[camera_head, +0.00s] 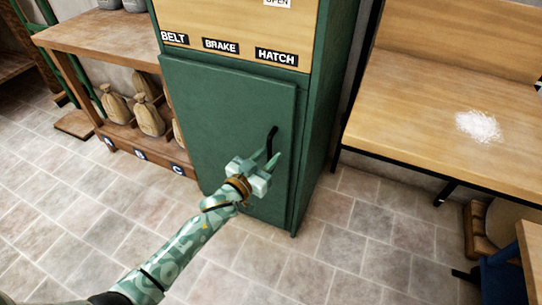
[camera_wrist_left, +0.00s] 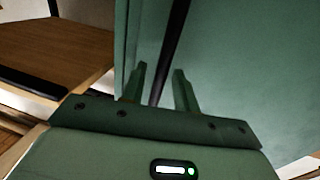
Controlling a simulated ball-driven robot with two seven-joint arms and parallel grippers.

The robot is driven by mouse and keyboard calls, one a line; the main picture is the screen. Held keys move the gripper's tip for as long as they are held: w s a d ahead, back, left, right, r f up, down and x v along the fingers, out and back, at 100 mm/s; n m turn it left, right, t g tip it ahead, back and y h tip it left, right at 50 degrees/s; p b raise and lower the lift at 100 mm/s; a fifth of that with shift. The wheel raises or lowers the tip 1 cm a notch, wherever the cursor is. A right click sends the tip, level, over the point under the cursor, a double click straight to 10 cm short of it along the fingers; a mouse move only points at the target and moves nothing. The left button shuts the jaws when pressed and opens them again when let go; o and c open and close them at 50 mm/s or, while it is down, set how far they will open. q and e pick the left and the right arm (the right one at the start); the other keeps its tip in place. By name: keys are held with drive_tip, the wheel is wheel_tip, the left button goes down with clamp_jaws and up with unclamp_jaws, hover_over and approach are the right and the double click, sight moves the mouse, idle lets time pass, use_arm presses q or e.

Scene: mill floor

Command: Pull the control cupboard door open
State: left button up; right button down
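The green control cupboard (camera_head: 325,90) stands in the middle of the head view. Its flat green door (camera_head: 220,115) appears to lie shut against the front. A black upright bar handle (camera_head: 271,135) is near the door's right edge. My left gripper (camera_head: 268,157) is at the handle, its fingers pointing toward the door. In the left wrist view the handle (camera_wrist_left: 172,45) runs down between the two parted fingers (camera_wrist_left: 160,80), with gaps visible beside it. The handle's lower part is hidden by the gripper. My right gripper is not in view.
A wooden shelf (camera_head: 95,38) with several sacks (camera_head: 148,115) stands left of the cupboard. A wooden bench (camera_head: 420,110) with a white pile (camera_head: 478,126) stands to the right. The tiled floor (camera_head: 330,250) in front is clear.

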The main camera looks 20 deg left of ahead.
use_arm(q)
drive_tip(key=shift+w+d+f, duration=0.1)
drive_tip(key=shift+w+f, duration=0.15)
drive_tip(key=shift+w, duration=0.15)
drive_tip(key=shift+w+r, duration=0.15)
drive_tip(key=shift+r, duration=0.05)
clamp_jaws()
